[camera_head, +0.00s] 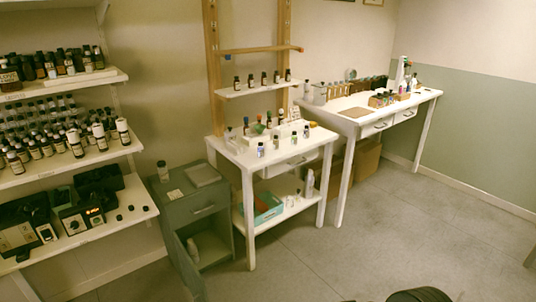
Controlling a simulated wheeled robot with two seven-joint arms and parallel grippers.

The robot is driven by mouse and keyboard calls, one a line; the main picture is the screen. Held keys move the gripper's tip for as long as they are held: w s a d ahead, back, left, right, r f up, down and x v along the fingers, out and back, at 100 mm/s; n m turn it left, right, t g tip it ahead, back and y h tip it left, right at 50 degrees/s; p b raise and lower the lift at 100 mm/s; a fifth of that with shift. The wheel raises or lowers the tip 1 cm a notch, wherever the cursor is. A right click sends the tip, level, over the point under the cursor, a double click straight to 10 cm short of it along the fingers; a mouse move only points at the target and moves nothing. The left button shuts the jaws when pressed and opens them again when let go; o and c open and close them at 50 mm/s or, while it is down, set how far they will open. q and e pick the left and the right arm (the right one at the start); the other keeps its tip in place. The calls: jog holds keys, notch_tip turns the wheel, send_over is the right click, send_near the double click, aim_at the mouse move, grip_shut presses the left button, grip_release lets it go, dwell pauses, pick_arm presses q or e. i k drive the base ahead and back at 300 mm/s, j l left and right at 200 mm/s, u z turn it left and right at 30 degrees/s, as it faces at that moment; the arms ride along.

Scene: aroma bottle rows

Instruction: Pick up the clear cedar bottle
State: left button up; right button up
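Several small bottles stand upright on the white table (262,166) in the middle. Along its front are small pale or clear bottles with dark caps, such as a bottle at the left (261,150), one beside it (276,142), and one further right (306,131). Their labels are too small to read, so I cannot tell which is the clear cedar bottle. Neither of my grippers is in view.
Wall shelves (60,172) at left hold many dark bottles. A grey-green cabinet (205,212) stands beside the white table. A row of dark bottles stands on a small shelf (258,90) above it. A longer white table (385,112) is at right. The front floor (380,230) is mostly free.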

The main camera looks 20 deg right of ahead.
aim_at(276, 142)
jog(key=u, duration=0.65)
jog(key=l+u, duration=0.2)
jog(key=u, duration=0.25)
jog(key=i+l+u, duration=0.1)
jog(key=u, duration=0.35)
jog(key=l+u, duration=0.55)
jog(key=u, duration=0.35)
jog(key=k+l+u, duration=0.1)
jog(key=u, duration=0.35)
jog(key=k+l+u, duration=1)
jog(key=k+u, duration=0.25)
jog(key=k+l+z, duration=0.2)
jog(key=k, duration=0.3)
jog(key=k+l+z, duration=0.25)
jog(key=k, duration=0.3)
